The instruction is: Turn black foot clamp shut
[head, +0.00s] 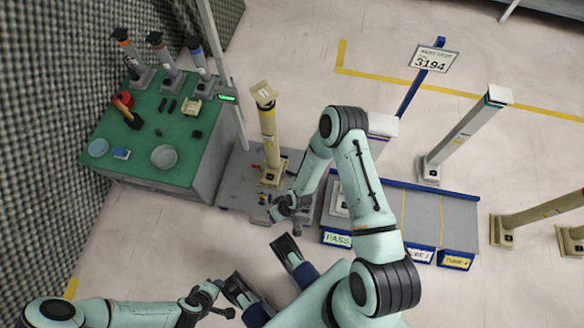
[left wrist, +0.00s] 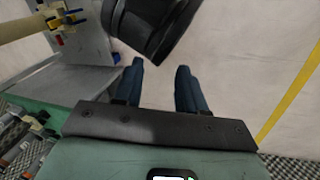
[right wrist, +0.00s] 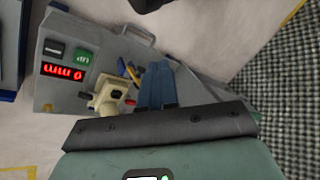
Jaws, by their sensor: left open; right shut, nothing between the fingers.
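A yellow post (head: 268,140) stands upright in a beige foot (head: 272,175) on the grey fixture plate (head: 236,182). The foot also shows in the right wrist view (right wrist: 108,96), with small red, yellow and blue handles around it. That gripper (head: 270,209) is shut and empty, at the plate's front right. My left gripper (head: 224,300) is open and empty, low in front of the plate, well away from the foot.
A green table (head: 150,135) with posts, bowls and tools stands at the left. A blue-edged rack (head: 420,210) with labelled bays is at the right. The fixture's panel has a red display (right wrist: 63,71). A thin pole (head: 222,70) rises beside the plate.

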